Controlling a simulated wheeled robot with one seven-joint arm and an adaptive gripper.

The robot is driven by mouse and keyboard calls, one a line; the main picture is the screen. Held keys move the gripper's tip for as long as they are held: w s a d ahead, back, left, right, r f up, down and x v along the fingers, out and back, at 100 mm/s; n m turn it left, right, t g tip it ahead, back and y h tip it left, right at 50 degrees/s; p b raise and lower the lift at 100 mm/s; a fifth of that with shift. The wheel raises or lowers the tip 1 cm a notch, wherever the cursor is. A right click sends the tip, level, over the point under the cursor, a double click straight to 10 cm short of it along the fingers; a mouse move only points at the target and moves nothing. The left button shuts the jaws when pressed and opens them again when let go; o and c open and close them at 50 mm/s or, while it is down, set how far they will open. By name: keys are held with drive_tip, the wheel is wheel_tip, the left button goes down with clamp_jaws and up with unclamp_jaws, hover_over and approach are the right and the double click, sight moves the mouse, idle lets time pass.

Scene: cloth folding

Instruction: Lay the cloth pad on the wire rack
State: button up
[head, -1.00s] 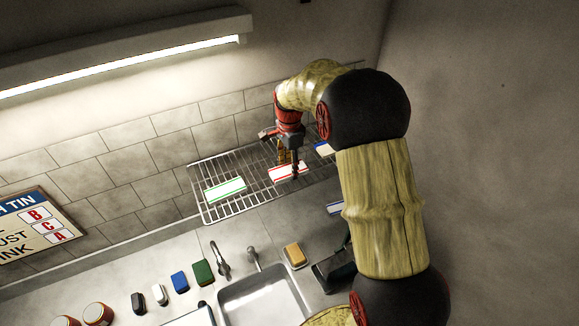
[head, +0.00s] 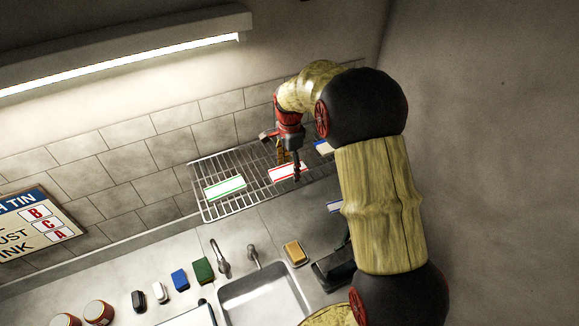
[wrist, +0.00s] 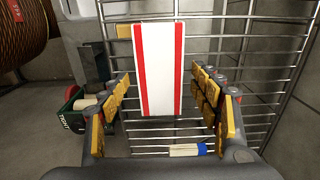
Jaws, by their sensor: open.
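A white cloth pad with red edge stripes (head: 282,175) lies on the wire rack (head: 208,203) below my gripper (head: 290,166). In the wrist view the pad (wrist: 158,70) lies flat across the rack bars (wrist: 285,57). My gripper (wrist: 163,92) is open, with its yellow-padded fingers apart, one on each side of the pad and not closed on it. A white pad with green stripes (head: 225,188) lies on the rack to the left. A blue and white pad (head: 322,147) shows to the right, partly hidden by my arm.
The rack is mounted at the tiled wall, above the counter and sink (head: 262,298). A tan sponge (head: 294,252), a green block (head: 202,270) and a blue block (head: 180,280) stand on the counter near the tap (head: 220,260). Bare rack bars show between the green-striped and red-striped pads.

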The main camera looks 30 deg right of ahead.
sight(290, 170)
wheel_tip(290, 170, up, 12)
drive_tip(key=b, duration=0.2)
drive_tip(key=s+a+r+n+t, duration=0.1)
drive_tip(key=s+a+r+n, duration=0.3)
drive_tip(key=s+r, duration=0.2)
drive_tip(key=s+a+n+t, duration=0.1)
drive_tip(key=s+a+n, duration=0.2)
drive_tip(key=s, duration=0.5)
drive_tip(key=s+a+n+t, duration=0.2)
drive_tip(key=s+a+n, duration=0.1)
drive_tip(key=s+n, duration=0.3)
drive_tip(key=s+a+n+t, duration=0.1)
drive_tip(key=s+n, duration=0.4)
drive_tip(key=s, duration=0.5)
drive_tip(key=shift+s+a+r+t, duration=0.2)
drive_tip(key=shift+a+r+t, duration=0.15)
drive_tip(key=shift+a, duration=0.55)
drive_tip(key=shift+f, duration=0.1)
wheel_tip(290, 170, down, 26)
drive_tip(key=b, duration=2.5)
drive_tip(key=shift+r, duration=0.25)
